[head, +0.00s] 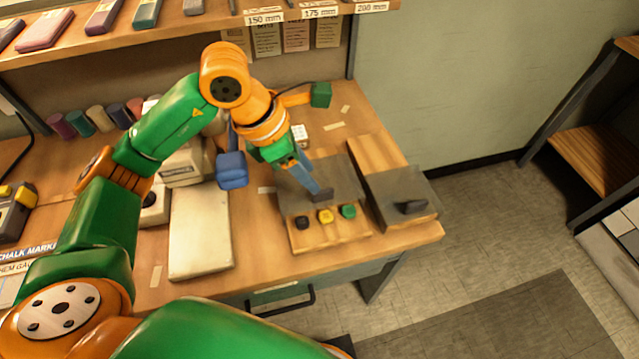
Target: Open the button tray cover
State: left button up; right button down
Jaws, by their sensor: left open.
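A wooden tray (338,235) at the front right of the bench shows black, yellow and green buttons (325,216) along its front. A flat dark grey cover (340,178) lies behind these buttons, with the tray's front part uncovered. My left gripper (318,190) is open, with its blue fingers pointing down at the dark handle at the cover's front edge. The fingers hide part of the handle, and I cannot tell whether they touch it. My right gripper is not in view.
Just to the right stands a second wooden tray (379,153) with a grey cover (390,187) and black handle (408,207). A pale flat box (200,235) lies to the left. A shelf (180,38) runs above the back. The floor at right is mostly clear.

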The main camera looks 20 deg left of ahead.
aim_at(323, 191)
pick_arm(q)
jog(key=x, duration=0.6)
jog(key=shift+d+p, duration=0.1)
jog(key=shift+p, duration=0.2)
grip_shut()
dwell(1.0)
